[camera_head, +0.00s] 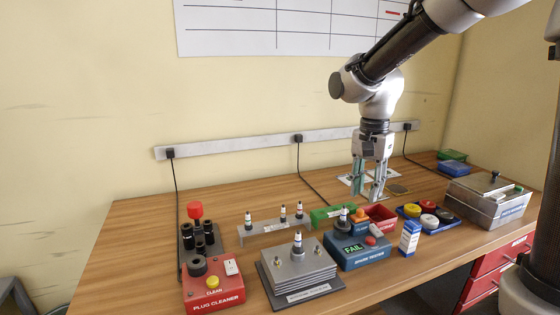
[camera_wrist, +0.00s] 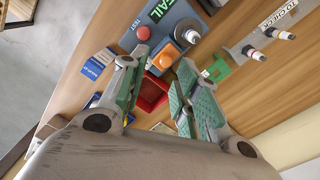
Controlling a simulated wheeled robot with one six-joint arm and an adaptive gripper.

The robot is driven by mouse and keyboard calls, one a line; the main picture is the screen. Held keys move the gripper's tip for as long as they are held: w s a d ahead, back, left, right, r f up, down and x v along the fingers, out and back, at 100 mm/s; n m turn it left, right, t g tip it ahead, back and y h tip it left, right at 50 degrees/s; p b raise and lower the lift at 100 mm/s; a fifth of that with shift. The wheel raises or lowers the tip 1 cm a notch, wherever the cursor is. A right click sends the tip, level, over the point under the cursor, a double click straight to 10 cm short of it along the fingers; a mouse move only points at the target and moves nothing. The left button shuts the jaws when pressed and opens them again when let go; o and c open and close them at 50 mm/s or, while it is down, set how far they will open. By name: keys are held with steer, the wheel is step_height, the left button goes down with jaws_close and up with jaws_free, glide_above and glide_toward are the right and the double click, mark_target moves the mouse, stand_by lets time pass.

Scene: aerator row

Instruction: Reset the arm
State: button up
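My gripper (camera_head: 368,188) hangs pointing down over the back right of the wooden table, behind the red bin (camera_head: 382,212). Its two green-padded fingers are apart, with nothing seen between them. In the wrist view, the fingers (camera_wrist: 158,78) are also spread, and the red bin (camera_wrist: 152,96) shows beyond the gap. The arm comes in from the upper right. The blue spark tester (camera_head: 358,252) reads FAIL and has a spark plug (camera_head: 343,215) upright on it. I cannot tell the exact height of the fingertips above the table.
A red plug cleaner (camera_head: 207,296), a grey block (camera_head: 290,272) holding a plug, and a plug rack (camera_head: 258,229) stand left. A small carton (camera_head: 410,237), a blue tray (camera_head: 404,212) of coloured round things and a metal box (camera_head: 482,207) stand right. The left back table is clear.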

steer(key=s+d+r+n+t, duration=0.2)
steer(key=s+d+n, duration=0.2)
steer(key=s, duration=0.5)
steer(key=s+d+r+n+t, duration=0.2)
steer(key=s+d+n, duration=0.3)
steer(key=s+d, duration=0.4)
steer(key=shift+s+r+t, duration=0.3)
steer(key=shift+s+r, duration=0.05)
steer(key=shift+r, duration=0.5)
